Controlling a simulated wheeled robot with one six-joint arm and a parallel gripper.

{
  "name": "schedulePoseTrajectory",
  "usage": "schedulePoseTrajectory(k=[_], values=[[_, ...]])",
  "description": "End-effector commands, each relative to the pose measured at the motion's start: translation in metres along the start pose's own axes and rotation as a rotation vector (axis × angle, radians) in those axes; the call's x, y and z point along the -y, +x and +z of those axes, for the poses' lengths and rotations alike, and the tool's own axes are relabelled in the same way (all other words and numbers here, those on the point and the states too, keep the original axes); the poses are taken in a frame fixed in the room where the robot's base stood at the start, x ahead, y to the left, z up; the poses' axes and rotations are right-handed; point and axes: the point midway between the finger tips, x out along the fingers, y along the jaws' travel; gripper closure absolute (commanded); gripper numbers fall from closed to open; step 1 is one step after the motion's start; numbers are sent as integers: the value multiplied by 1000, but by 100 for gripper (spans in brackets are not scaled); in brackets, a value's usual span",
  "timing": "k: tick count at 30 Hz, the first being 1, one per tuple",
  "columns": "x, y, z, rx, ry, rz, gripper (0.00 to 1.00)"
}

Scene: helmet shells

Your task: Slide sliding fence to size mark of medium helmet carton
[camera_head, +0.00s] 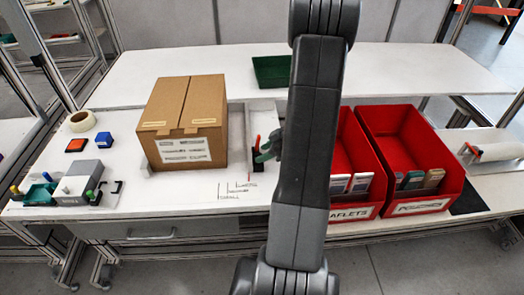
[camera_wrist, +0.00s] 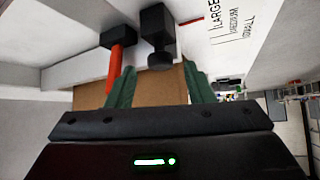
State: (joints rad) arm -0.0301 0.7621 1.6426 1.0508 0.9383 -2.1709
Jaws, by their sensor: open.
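The sliding fence (camera_head: 263,122) is a pale upright panel just right of the brown carton (camera_head: 182,115) on the white bench. At its front end are a red lever (camera_wrist: 116,62) with a black top and a black knob (camera_wrist: 160,58). Printed size marks (camera_head: 238,190) lie on the bench in front; the wrist view shows LARGE, MEDIUM and SMALL beside their lines (camera_wrist: 228,42). My gripper (camera_head: 267,151) is open at the fence's front end, partly hidden by my arm. In the wrist view its green fingers (camera_wrist: 158,68) are apart, with the knob between and just beyond the tips; contact is unclear.
Two red bins (camera_head: 410,160) with packets stand right of my arm. A green tray (camera_head: 270,71) sits on the rear surface. The bench front beside the marks is clear.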

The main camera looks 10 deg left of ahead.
Motion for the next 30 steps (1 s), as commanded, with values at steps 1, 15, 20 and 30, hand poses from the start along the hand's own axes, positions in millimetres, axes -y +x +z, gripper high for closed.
schedulePoseTrajectory(k=[1, 15, 20, 30], values=[[0, 5, -1, 0, -1, -2, 52], [0, 19, 0, 0, -1, 1, 52], [0, 19, 0, 0, -1, 1, 80], [1, 23, -1, 0, -3, 1, 100]])
